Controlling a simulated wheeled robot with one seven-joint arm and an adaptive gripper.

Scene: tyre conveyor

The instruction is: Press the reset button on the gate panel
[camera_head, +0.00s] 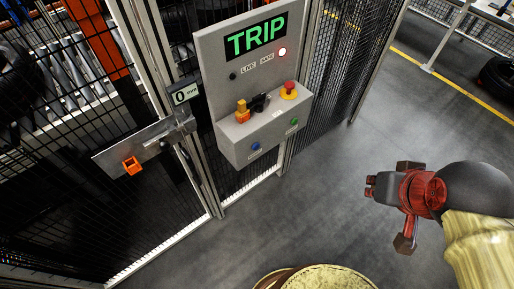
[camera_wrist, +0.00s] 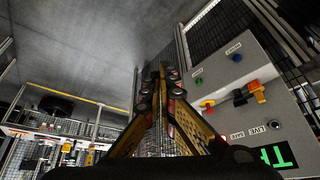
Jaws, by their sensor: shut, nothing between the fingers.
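The grey gate panel (camera_head: 240,60) is mounted on the mesh fence, with a green "TRIP" display (camera_head: 257,37) at its top. On the front of its lower box are a blue button (camera_head: 256,146) and a green button (camera_head: 294,121); their labels are too small to read. In the wrist view the blue button (camera_wrist: 236,57) and green button (camera_wrist: 199,82) show at right. My gripper (camera_head: 370,186) is shut and empty, to the right of the panel and apart from it. In the wrist view its fingertips (camera_wrist: 160,75) are together, left of the buttons.
The box also carries a red mushroom knob (camera_head: 289,90), a black knob (camera_head: 260,102) and a yellow-orange switch (camera_head: 241,110). The lamp by "SAFE" (camera_head: 282,52) is lit. An orange piece (camera_head: 131,165) hangs on the gate's metal plate (camera_head: 150,146). Floor (camera_head: 330,190) between panel and gripper is clear.

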